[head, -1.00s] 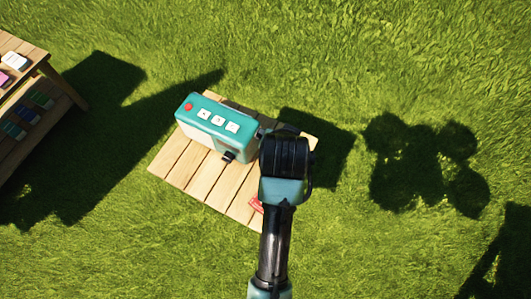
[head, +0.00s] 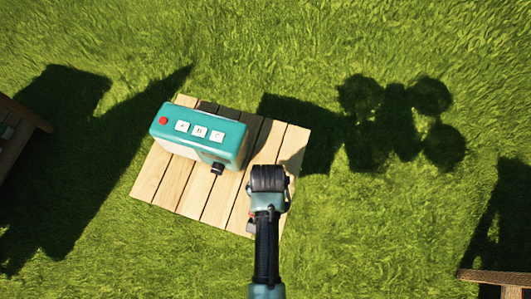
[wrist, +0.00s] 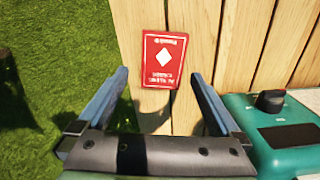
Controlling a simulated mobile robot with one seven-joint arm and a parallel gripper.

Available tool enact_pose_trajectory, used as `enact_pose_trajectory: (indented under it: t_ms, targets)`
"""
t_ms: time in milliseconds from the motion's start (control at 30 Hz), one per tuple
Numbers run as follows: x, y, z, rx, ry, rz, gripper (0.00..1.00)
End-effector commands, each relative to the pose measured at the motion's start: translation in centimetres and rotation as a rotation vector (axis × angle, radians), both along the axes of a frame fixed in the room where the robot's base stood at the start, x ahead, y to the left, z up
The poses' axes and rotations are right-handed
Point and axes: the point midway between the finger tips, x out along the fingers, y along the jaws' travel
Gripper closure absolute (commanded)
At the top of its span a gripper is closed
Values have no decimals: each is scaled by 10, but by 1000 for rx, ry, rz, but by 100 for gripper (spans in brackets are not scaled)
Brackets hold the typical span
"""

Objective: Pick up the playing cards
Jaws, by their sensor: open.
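The playing cards (wrist: 165,60) are a red pack with a white diamond and white lettering. In the wrist view they lie flat on the wooden tabletop (wrist: 240,30), close to its left edge. My gripper (wrist: 158,78) is open, with one blue-grey finger on either side of the pack's near end and nothing held. Whether the fingertips are down at the pack's height I cannot tell. In the head view my arm covers most of the pack, and the fingertips are hidden.
A teal box (head: 225,135) with white lettered buttons, a red button and a black knob stands on the table (head: 160,180); it is near my right finger in the wrist view. Grass surrounds the table. Other wooden furniture shows at the left (head: 15,140) and lower right (head: 495,277).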

Motion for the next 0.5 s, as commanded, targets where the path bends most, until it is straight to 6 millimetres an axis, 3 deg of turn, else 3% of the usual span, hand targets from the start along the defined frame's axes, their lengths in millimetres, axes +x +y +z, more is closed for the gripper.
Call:
enact_pose_trajectory:
  t_ms: [300, 500]
  targets:
    - [1, 4, -45, 0, 1, 1, 0]
    - [1, 4, -50, 0, -1, 1, 0]
